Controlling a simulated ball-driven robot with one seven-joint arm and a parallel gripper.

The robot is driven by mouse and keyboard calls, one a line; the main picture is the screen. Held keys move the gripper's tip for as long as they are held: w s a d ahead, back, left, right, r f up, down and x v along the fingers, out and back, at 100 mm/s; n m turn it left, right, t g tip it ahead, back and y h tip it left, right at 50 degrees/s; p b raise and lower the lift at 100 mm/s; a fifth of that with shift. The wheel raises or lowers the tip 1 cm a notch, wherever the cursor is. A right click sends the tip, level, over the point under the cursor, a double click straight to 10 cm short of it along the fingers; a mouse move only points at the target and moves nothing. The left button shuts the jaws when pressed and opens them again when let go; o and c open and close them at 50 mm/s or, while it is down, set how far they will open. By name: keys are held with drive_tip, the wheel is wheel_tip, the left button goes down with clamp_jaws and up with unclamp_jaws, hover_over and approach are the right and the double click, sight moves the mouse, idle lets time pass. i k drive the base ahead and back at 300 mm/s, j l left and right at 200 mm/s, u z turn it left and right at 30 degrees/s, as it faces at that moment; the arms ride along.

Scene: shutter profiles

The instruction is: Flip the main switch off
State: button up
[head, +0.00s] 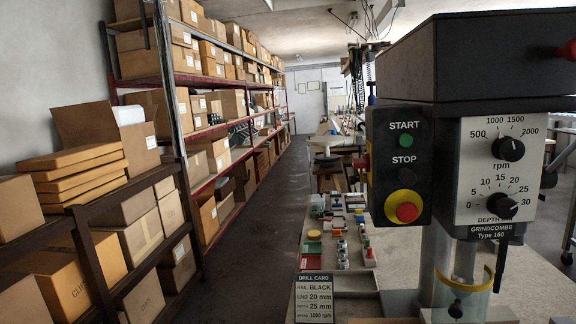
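A drill press (490,60) with a dark head fills the right side. On its front is a dark control box (419,165) with a green START button (405,140), a dark STOP button (404,174) and a red mushroom button on a yellow disc (407,212). A small red part (361,163) shows at the box's left side, seen edge-on. No control is labelled as the main switch, so I cannot tell which one it is. My gripper is not in view.
A light dial panel (480,150) has rpm and depth knobs. A drill card (314,297) stands on the bench (395,262), with several small parts behind it. Shelves of cartons (150,180) line the left. The aisle floor (255,240) between is clear.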

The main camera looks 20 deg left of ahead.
sight(360, 163)
drive_tip(key=j, duration=0.65)
drive_tip(key=i+l, duration=0.2)
drive_tip(key=i, duration=0.2)
drive_tip(key=i+l+u, duration=0.1)
drive_tip(key=i+l, duration=0.15)
drive_tip(key=i, duration=0.2)
drive_tip(key=i+l, duration=0.2)
drive_tip(key=i, duration=0.2)
